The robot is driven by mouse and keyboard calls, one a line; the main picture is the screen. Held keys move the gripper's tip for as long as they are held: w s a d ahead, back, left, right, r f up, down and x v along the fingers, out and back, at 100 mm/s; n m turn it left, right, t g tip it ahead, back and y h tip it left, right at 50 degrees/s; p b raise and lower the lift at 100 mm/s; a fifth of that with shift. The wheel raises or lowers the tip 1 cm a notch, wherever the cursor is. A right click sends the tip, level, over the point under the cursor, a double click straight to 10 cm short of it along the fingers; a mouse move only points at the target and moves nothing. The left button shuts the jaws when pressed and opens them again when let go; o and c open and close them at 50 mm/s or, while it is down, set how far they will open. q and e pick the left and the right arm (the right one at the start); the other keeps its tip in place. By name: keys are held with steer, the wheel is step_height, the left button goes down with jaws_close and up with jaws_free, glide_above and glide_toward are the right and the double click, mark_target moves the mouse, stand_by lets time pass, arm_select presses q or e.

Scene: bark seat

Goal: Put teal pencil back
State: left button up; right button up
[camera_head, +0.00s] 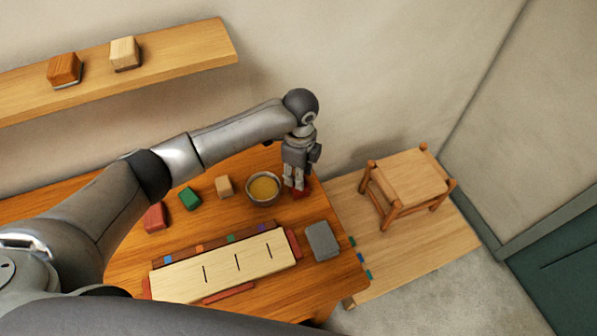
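I cannot pick out a teal pencil for certain. Small teal and blue pieces (368,274) show along the right edge of the wooden table, too small to identify. A pale board (220,268) with dark slots lies at the table's front, with small coloured pieces along its back edge. My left gripper (294,187) points down at the table's back right, beside a bowl and right over a small red piece (303,192). Its fingertips partly cover that piece, and I cannot tell whether they grip it. My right gripper is not in view.
A bowl of yellow contents (264,188), green block (189,198), pale block (224,187), red block (155,217) and grey block (322,241) stand on the table. A stool (408,180) is at right. A wall shelf (190,52) holds two blocks.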

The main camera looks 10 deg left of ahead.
arm_select(q)
step_height(320, 180, up, 12)
steer(key=shift+w+f, duration=0.1)
steer(key=shift+f, duration=0.05)
stand_by(0.6)
